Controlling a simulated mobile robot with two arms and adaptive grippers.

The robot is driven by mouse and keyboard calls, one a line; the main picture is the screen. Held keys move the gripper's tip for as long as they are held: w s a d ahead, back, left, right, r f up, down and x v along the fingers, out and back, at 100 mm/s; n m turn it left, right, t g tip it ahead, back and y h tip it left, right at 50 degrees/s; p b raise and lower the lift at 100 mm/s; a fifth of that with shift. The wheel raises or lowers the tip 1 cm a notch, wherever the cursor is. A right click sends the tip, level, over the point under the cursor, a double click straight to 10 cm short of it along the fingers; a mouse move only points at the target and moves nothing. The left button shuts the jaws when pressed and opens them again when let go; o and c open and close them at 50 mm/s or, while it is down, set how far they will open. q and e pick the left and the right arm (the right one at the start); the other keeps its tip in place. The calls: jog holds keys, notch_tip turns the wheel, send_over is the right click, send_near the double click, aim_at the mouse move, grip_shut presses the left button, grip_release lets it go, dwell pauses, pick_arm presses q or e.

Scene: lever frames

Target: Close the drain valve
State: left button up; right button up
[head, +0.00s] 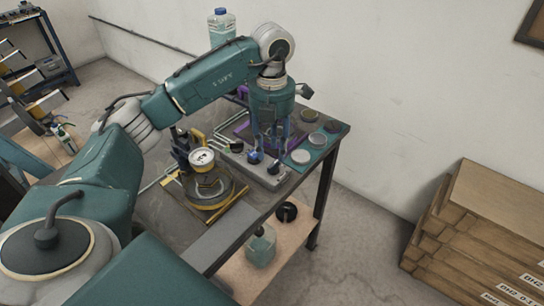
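My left gripper (270,143) points down over the far end of the workbench, above a pale grey block (262,176) with dark and blue knobs (255,157). Its fingers are small and dark against the bench, so I cannot tell their opening or whether they touch a knob. A purple frame (241,132) stands just behind and left of the fingers. Nearer to me is a round metal vessel (212,190) with a white dial gauge (201,158) and yellow parts around it. No label shows which part is the drain valve. My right gripper is out of view.
The workbench (222,241) has a bare strip at its near edge. A teal tray (318,143) with round grey discs lies right of the gripper. A jar (262,248) stands on the lower shelf. A clear bottle (221,27) stands behind my arm. Wooden crates (480,230) are at right.

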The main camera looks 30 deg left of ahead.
pick_arm(q)
notch_tip(320, 180, up, 8)
jog(key=shift+f, duration=0.15)
dwell(0.9)
